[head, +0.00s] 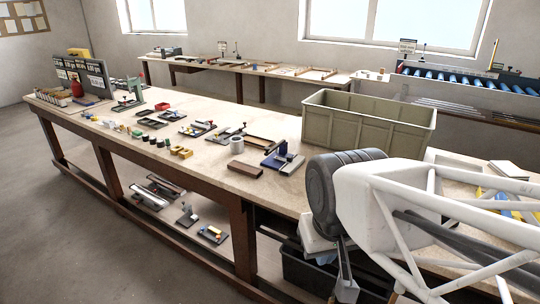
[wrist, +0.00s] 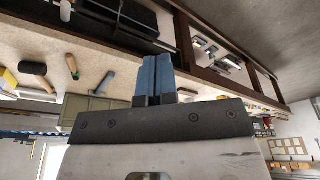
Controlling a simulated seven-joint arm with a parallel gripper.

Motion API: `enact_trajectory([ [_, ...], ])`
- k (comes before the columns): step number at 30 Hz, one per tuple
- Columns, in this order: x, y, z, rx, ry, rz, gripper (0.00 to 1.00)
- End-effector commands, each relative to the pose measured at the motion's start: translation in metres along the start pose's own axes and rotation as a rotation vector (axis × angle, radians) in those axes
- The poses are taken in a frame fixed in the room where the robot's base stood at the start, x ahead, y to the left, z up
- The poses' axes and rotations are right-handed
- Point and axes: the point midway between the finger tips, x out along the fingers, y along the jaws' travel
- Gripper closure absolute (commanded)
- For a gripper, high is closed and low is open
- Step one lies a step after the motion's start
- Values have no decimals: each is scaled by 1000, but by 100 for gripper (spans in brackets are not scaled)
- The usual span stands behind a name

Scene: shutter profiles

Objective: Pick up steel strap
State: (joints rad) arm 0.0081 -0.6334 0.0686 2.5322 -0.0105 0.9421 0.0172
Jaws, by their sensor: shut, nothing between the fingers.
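I cannot pick out a steel strap for certain in either view. Long thin grey pieces (head: 455,107) lie on the rear bench below the blue roller conveyor, too small to identify. My gripper (head: 345,289) hangs at the front edge of the near bench, pointing down, partly behind my white arm. In the wrist view its two blue-grey fingers (wrist: 154,75) are together with nothing between them. My arm hides part of the bench's right end.
The long bench (head: 275,205) carries a green crate (head: 365,129), a white mug (head: 237,145) and several small fixtures. A black bin (head: 305,272) stands below, near my gripper. Tools, one with a wooden handle (wrist: 73,67), lie on the bench. The left floor is clear.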

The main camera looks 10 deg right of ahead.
Motion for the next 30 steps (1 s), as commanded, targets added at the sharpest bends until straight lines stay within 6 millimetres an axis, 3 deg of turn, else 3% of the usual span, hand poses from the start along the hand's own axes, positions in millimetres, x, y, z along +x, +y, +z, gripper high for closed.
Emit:
enact_trajectory([
  [1, 0, 0, 0, 0, 0, 0, 98],
  [12, 0, 0, 0, 0, 0, 0, 45],
  [23, 0, 0, -3, 8, -2, -4, 45],
  [30, 1, -5, -25, 88, -24, -49, 45],
])
